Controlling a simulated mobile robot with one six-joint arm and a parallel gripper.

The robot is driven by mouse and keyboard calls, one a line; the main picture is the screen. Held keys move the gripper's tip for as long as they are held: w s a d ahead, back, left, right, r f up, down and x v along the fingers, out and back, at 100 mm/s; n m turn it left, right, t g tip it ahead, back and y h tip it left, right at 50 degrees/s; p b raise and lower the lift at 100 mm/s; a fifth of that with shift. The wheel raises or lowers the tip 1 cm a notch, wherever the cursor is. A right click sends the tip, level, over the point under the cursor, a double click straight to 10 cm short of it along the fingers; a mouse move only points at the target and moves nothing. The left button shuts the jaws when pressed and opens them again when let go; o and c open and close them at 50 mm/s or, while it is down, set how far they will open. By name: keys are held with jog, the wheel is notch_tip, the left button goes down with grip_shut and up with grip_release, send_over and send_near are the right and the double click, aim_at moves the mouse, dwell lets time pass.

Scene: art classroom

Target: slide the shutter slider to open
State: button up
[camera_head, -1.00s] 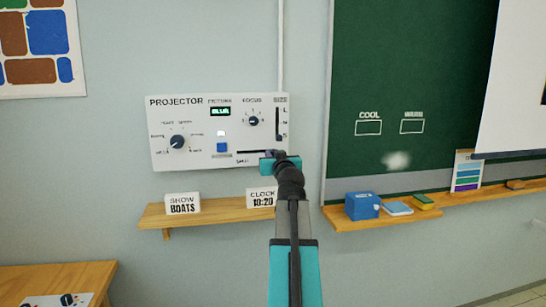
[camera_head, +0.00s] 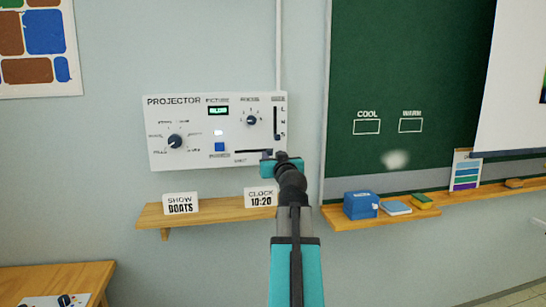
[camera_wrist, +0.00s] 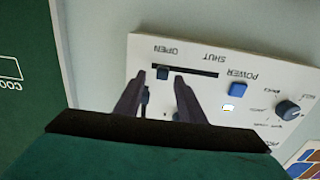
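The shutter slider is a small dark blue knob (camera_wrist: 162,73) in a black slot (camera_wrist: 198,73) on the white projector panel (camera_head: 165,158). In the wrist view, which shows the panel upside down, the knob sits at the slot's end by the word OPEN, away from SHUT. My gripper (camera_wrist: 160,80) is open, its two dark fingers on either side of the knob with gaps showing. In the head view my gripper (camera_head: 281,164) is at the slot's right end and hides the knob; the rest of the slot (camera_head: 250,151) shows to its left.
A blue power button (camera_head: 219,147) with a lit lamp, a large knob (camera_head: 176,142), a focus knob (camera_head: 251,120) and a vertical slider (camera_head: 276,123) share the panel. A wooden shelf (camera_head: 220,211) with SHOW BOATS and CLOCK 10:20 signs sits below. The chalkboard (camera_head: 400,70) is at right.

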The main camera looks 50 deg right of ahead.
jog(key=b+v, duration=0.6)
jog(key=v, duration=0.4)
jog(key=shift+s+a, duration=0.15)
jog(key=shift+s, duration=0.15)
jog(key=shift+s, duration=0.1)
dwell(0.8)
